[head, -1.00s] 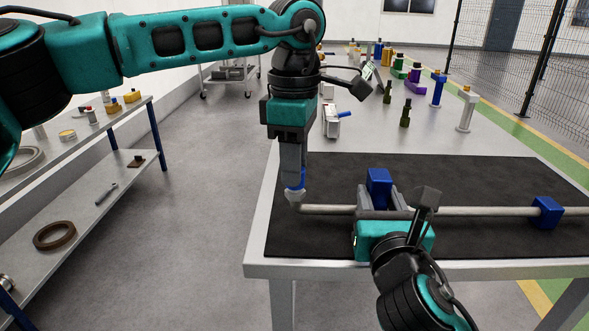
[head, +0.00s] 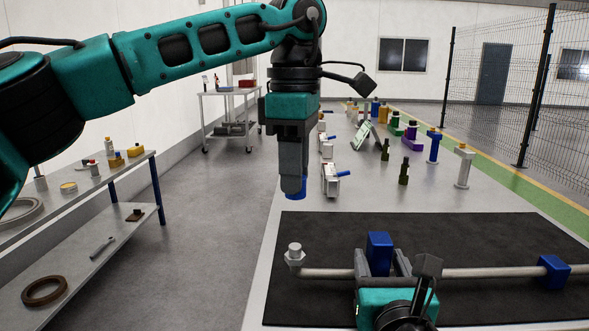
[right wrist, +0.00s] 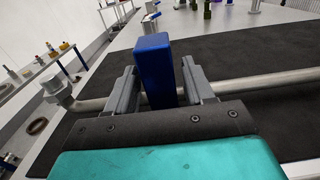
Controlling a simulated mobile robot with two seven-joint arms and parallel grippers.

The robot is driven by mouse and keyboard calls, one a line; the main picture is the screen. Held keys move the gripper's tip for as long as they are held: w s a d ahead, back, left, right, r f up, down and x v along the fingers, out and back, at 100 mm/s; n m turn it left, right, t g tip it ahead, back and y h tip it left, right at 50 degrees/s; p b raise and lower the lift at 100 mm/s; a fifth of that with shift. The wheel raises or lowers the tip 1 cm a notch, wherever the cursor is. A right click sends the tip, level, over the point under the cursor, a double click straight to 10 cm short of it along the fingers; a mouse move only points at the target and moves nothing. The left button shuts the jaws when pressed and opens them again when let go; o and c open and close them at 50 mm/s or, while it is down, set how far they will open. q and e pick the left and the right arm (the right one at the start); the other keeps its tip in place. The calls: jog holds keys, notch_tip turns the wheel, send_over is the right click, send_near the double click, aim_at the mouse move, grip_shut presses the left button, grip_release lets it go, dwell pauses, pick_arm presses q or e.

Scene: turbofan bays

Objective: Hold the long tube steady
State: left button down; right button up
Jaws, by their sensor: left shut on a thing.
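The long grey tube (head: 475,272) lies level across the dark mat, held by a blue block (head: 379,245) and another blue block (head: 553,270). Its left end has a bare silver fitting (head: 294,256). My left gripper (head: 294,180) is above that fitting, shut on a small blue cap (head: 296,195), clear of the tube. My right gripper (head: 384,264) is at the tube, its fingers on either side of the first blue block. In the right wrist view the fingers stand apart, with gaps beside the block (right wrist: 153,65); the tube (right wrist: 265,82) passes beyond them.
The dark mat (head: 450,235) covers the near part of the bench. Valve-like parts (head: 331,180), dark bottles (head: 404,171) and upright posts (head: 464,166) stand behind it. A side shelf (head: 90,245) is at the left; a wire fence (head: 500,90) is at the right.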

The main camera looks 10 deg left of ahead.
jog(key=shift+o, duration=1.2)
